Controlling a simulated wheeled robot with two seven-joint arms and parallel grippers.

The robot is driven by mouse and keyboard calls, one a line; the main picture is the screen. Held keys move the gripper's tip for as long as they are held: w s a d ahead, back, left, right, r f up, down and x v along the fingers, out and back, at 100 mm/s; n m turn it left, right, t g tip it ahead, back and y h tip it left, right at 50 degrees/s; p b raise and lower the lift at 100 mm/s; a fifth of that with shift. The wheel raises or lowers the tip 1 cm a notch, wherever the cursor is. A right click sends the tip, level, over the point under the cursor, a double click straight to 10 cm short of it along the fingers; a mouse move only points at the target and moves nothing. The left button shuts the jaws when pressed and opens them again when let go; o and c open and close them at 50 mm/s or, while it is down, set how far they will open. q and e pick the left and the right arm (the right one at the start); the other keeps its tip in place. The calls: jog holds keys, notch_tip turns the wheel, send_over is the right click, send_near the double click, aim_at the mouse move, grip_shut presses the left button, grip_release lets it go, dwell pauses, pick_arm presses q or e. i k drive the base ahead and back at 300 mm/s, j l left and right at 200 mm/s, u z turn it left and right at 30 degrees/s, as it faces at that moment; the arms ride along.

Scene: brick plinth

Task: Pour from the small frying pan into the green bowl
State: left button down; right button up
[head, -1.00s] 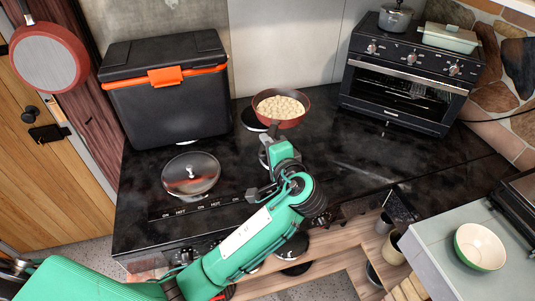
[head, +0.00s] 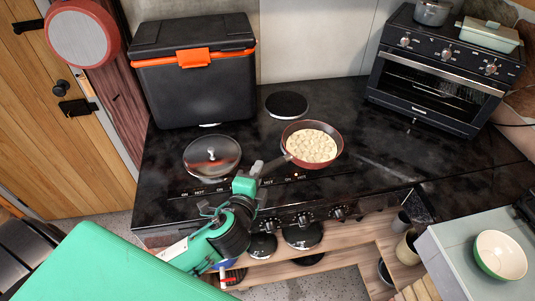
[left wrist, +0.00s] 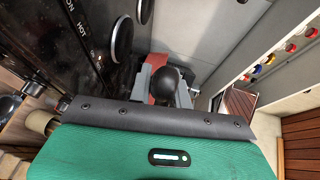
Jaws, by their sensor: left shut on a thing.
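The small frying pan (head: 336,157) is red-brown outside and full of pale round pieces. It is level, over the front part of the black stove top; I cannot tell how high. My left gripper (head: 262,173) is shut on its handle (head: 276,164), at the pan's lower left. In the left wrist view the fingers (left wrist: 168,88) close around the dark rounded handle end (left wrist: 174,80), with a bit of red behind. The green bowl (head: 500,256), cream inside and seemingly empty, stands on the grey counter at the lower right, well apart from the pan. My right gripper is out of view.
A lidded pan (head: 212,157) stands on the left of the stove top (head: 385,150). A bare burner (head: 287,104) is behind the frying pan. A black cooler (head: 190,85) and a toaster oven (head: 435,85) stand at the back. A gap separates the stove from the bowl's counter (head: 450,260).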

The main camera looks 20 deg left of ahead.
aim_at(496, 252)
jog(key=z, duration=1.3)
